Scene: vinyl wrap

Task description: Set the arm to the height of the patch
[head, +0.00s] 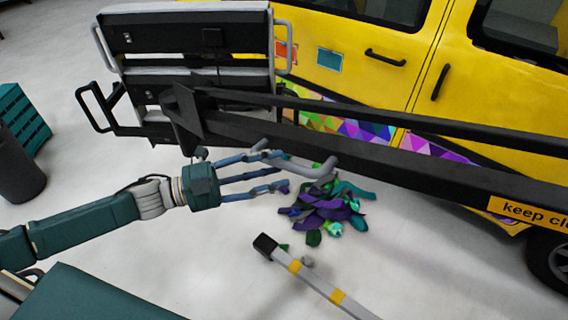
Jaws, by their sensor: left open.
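A long black arm (420,163) runs from the left middle to the right edge, in front of a yellow van (395,70). A grey curved handle (305,171) sits under the arm near its left end. My left gripper (284,173) reaches in from the left, its blue fingers open and spread beside the handle. At least one finger overlaps the handle in the picture; I cannot tell whether they touch. On the van's side are a teal patch (329,60) and an orange patch (287,52); which one the task means is unclear. My right gripper is out of view.
A black and white panel frame (190,35) stands at the arm's left end. Purple and green scraps (325,212) lie on the floor below. A grey bar with yellow bands (315,283) is in front. A green crate (22,120) and a dark bin (18,170) stand left.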

